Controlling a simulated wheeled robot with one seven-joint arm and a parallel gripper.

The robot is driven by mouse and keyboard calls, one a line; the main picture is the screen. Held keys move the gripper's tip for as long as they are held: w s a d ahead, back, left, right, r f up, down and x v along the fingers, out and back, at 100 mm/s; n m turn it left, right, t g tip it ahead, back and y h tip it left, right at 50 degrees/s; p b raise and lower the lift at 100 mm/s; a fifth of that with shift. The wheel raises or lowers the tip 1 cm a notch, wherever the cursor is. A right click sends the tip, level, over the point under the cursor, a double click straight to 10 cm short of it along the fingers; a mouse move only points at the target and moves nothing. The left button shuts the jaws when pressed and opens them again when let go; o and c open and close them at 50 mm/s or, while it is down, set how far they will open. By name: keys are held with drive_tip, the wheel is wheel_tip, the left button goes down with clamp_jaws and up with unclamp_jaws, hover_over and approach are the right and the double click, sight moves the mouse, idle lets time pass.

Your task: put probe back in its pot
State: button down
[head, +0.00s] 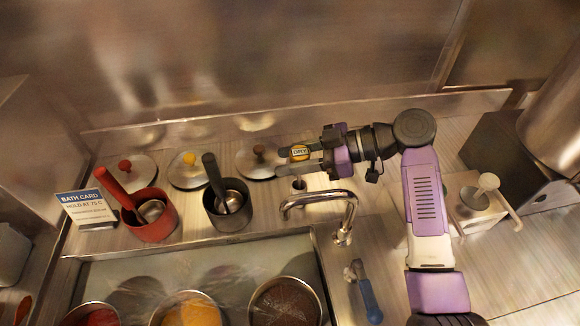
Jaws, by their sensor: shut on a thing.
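My gripper (292,160) is at the back counter, just right of the lid with the dark brown knob. The probe's stem cannot be made out. Directly below the gripper is a small round holder with a dark opening (298,185), perhaps the probe's pot. I cannot tell whether the probe's tip is in it or above it.
A curved tap (320,196) stands close in front. A dark pot (228,222) and a red pot (150,228), each with a ladle, stand left. Three knobbed lids lie behind them. A bath with several food pans (285,303) is in front. A blue-handled tool (368,298) lies right.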

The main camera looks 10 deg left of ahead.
drive_tip(key=shift+f, duration=1.8)
drive_tip(key=c, duration=0.9)
unclamp_jaws()
drive_tip(key=v, duration=0.7)
drive_tip(key=shift+d+r, duration=0.25)
